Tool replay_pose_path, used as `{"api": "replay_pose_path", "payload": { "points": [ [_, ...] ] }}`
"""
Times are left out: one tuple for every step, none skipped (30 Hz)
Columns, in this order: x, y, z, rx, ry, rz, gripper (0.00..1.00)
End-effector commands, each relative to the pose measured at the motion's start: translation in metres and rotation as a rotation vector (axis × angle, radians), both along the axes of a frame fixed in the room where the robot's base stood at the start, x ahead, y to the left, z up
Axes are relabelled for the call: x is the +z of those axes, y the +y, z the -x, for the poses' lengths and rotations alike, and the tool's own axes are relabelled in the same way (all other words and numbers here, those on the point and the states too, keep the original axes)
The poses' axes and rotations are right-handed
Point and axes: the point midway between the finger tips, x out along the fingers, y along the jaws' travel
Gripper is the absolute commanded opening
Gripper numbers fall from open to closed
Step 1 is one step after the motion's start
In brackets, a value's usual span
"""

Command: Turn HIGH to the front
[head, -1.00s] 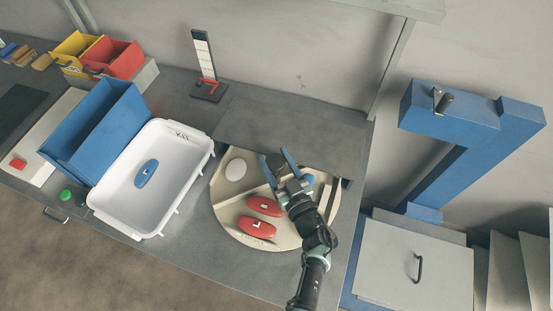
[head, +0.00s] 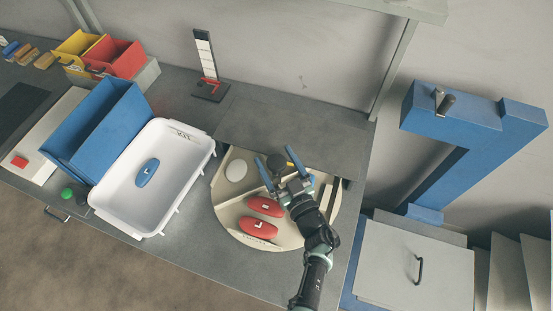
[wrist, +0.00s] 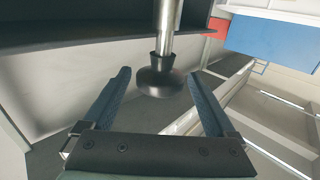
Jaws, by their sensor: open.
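The round beige carousel (head: 225,214) is set into the bench, its back part under a grey cover. Two red insoles (head: 264,206) with white letters and a white oval piece (head: 236,171) lie in its compartments. A label (head: 253,239) at its front rim is too small to read, so I cannot tell where HIGH is. My gripper (head: 273,156) is open over the back of the carousel. A dark round knob on a metal stem (wrist: 160,82) shows between its fingers in the wrist view; I see no contact. My arm hides the carousel's right part.
A white tray (head: 196,172) holding a blue insole (head: 147,172) stands left of the carousel, with a blue bin (head: 95,125) beside it. A scale-like stand (head: 205,65) is behind. A blue frame (head: 450,120) rises at the right.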

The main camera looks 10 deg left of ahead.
Motion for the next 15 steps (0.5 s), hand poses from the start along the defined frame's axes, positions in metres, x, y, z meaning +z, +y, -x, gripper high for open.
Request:
{"api": "replay_pose_path", "payload": {
  "points": [
    [0.000,0.000,0.000,0.000,0.000,0.000,0.91],
    [0.000,0.000,0.000,0.000,0.000,0.000,0.91],
    [0.000,-0.001,0.001,-0.001,0.000,0.000,0.91],
    [0.000,-0.003,0.003,-0.002,-0.001,0.001,0.91],
    [0.000,-0.004,0.005,-0.002,-0.001,0.001,0.91],
    [0.000,-0.007,0.008,-0.003,-0.001,0.001,0.91],
    [0.000,-0.009,0.012,-0.003,0.000,0.001,0.91],
    [0.001,-0.013,0.016,-0.004,0.001,0.001,0.91],
    [0.001,-0.017,0.022,-0.005,0.001,0.000,0.91],
    [0.001,-0.021,0.027,-0.005,0.001,0.001,0.91],
    [0.000,-0.025,0.033,-0.006,0.002,0.001,0.91],
    [0.001,-0.030,0.040,-0.006,0.001,0.001,0.91],
    [0.000,-0.034,0.046,-0.006,0.002,0.000,0.91],
    [0.000,-0.038,0.052,-0.005,0.001,-0.001,0.91],
    [0.000,-0.044,0.059,-0.006,0.001,0.001,0.91]
  ]
}}
